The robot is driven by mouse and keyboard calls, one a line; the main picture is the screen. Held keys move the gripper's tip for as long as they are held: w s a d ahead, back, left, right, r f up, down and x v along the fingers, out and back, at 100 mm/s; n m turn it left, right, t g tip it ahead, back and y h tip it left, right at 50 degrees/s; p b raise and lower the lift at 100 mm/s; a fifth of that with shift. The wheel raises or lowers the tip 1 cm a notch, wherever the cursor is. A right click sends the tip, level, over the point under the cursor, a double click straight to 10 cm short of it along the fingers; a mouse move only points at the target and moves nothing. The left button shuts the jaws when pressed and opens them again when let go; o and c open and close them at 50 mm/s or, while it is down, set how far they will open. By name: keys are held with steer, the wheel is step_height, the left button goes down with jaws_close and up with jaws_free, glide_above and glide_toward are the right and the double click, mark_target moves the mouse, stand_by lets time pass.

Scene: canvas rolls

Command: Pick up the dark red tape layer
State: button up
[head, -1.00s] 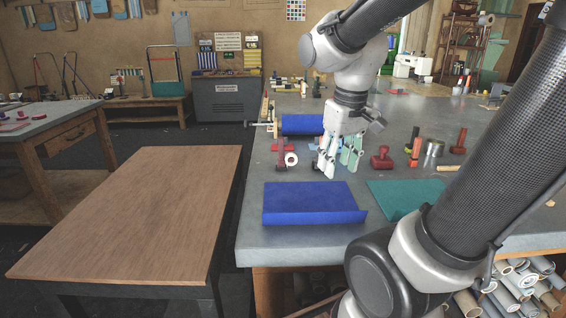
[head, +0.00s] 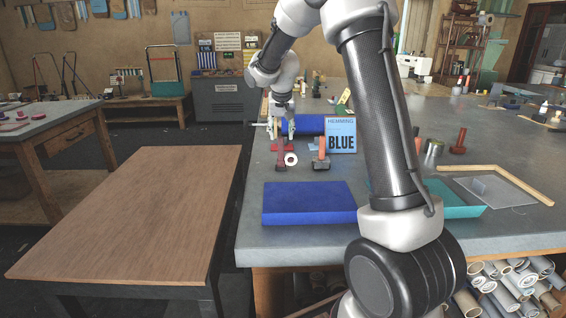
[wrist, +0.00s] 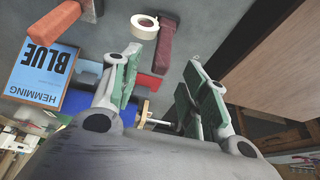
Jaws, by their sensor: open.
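The dark red tape layer (head: 280,160) stands near the left edge of the grey worktable (head: 258,236), with a white tape roll (head: 291,159) at its side. In the wrist view the dark red body (wrist: 165,45) lies just beyond my fingertips, beside the white roll (wrist: 145,26). My gripper (head: 281,130) is above and behind it, pointing down. In the wrist view my gripper (wrist: 165,65) has its green-padded fingers spread wide, with nothing between them. The fingers appear apart from the tape layer.
A blue "HEMMING BLUE" sign (head: 341,136) and an orange-handled tool (head: 321,156) stand to the right. A blue roll (head: 312,124) lies behind. A brown wooden table (head: 130,225) stands left, across a gap.

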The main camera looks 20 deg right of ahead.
mark_target(281, 138)
steer(key=x, duration=0.5)
steer(key=shift+w+f, duration=0.15)
steer(key=shift+f, duration=0.2)
jaws_close()
